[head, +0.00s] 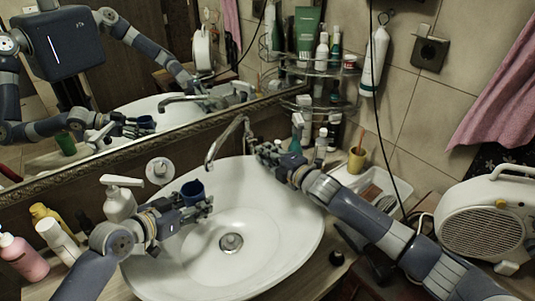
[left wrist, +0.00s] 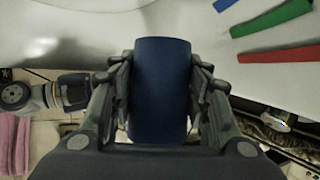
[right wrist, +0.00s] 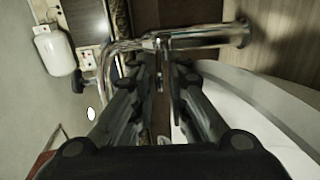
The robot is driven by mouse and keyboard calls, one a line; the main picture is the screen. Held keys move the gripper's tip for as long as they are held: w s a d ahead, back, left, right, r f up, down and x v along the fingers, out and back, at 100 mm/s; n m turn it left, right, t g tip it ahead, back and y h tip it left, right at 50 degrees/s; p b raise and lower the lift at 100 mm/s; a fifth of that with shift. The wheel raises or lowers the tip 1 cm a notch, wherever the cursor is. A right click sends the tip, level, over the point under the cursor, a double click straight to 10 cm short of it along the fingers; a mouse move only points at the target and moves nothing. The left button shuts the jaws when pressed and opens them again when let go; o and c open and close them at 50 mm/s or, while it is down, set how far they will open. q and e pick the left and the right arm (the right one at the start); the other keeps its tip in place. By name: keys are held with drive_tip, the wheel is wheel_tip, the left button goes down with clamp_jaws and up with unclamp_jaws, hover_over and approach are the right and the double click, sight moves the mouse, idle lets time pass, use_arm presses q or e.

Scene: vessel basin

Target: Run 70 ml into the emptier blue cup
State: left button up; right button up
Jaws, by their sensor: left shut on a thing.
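A blue cup (head: 192,192) is held over the left part of the white basin (head: 290,262). My left gripper (head: 196,203) is shut on it, with a finger on each side of the cup (left wrist: 162,90) in the left wrist view. The cup's inside is too small to read in the head view. The chrome tap (head: 213,150) stands at the back rim, its spout to the right of the cup. No water stream shows. My right gripper (head: 266,158) is at the tap; in the right wrist view its fingertips are close together by the chrome tap body (right wrist: 195,38). No second blue cup shows.
A soap dispenser (head: 119,200) and several bottles stand left of the basin. A corner rack (head: 322,70) of toiletries is behind. A yellow cup (head: 357,160), a white tray (head: 375,190) and a fan heater (head: 487,225) are to the right. The mirror repeats my arms.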

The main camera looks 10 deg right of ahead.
clamp_jaws()
drive_tip(key=shift+w+a+r+g, duration=0.1)
drive_tip(key=shift+w+r+g, duration=0.15)
drive_tip(key=shift+r, duration=0.55)
drive_tip(key=shift+w+r+g+h, duration=0.2)
drive_tip(key=shift+r+g+h, duration=0.1)
drive_tip(key=shift+r+g, duration=0.25)
drive_tip(key=shift+w+r+g+h, duration=0.15)
drive_tip(key=shift+r+g+h, duration=0.15)
drive_tip(key=shift+g, duration=0.3)
drive_tip(key=shift+w+a+r+g, duration=0.2)
drive_tip(key=shift+r+g, duration=0.1)
drive_tip(key=shift+g, duration=0.5)
unclamp_jaws()
